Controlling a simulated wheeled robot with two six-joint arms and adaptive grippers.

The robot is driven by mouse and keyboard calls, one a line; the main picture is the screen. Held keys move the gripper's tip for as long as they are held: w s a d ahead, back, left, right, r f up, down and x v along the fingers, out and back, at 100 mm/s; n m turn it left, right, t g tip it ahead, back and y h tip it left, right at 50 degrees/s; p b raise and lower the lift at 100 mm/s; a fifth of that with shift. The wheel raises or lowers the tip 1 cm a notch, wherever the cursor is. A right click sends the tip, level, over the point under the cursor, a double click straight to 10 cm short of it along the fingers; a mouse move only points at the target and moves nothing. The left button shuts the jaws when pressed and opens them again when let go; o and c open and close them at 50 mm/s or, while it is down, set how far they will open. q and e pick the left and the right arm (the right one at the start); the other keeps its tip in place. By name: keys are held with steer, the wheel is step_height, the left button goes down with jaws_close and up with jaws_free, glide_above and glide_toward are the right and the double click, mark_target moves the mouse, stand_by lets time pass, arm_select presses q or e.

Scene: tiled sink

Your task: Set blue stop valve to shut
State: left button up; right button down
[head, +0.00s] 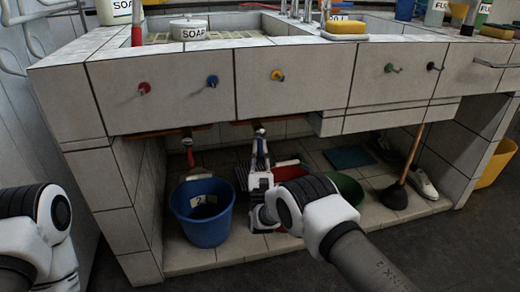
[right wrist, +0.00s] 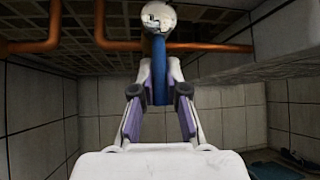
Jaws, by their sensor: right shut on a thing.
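The blue stop valve shows in the right wrist view as a blue lever handle (right wrist: 160,80) hanging straight down from a round metal body (right wrist: 158,18) on a copper pipe. The lever points across the horizontal run of the pipe. My right gripper (right wrist: 158,72) is shut on the blue lever, with one finger on each side of it. In the head view my right gripper (head: 260,146) reaches under the sink, and it hides most of the lever there. My left gripper is out of view.
A red-handled valve (head: 188,156) hangs to the left under the sink. A blue bucket (head: 203,228), a red tub (head: 290,170) and a green bucket (head: 350,190) stand below. A plunger (head: 395,195) is at the right. The sink's front panel (head: 240,95) overhangs my arm.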

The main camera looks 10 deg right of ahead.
steer(key=c, duration=1.2)
jaws_free()
steer(key=v, duration=0.7)
steer(key=shift+s+a+f, duration=0.1)
steer(key=shift+a+f, duration=0.05)
steer(key=shift+f, duration=0.05)
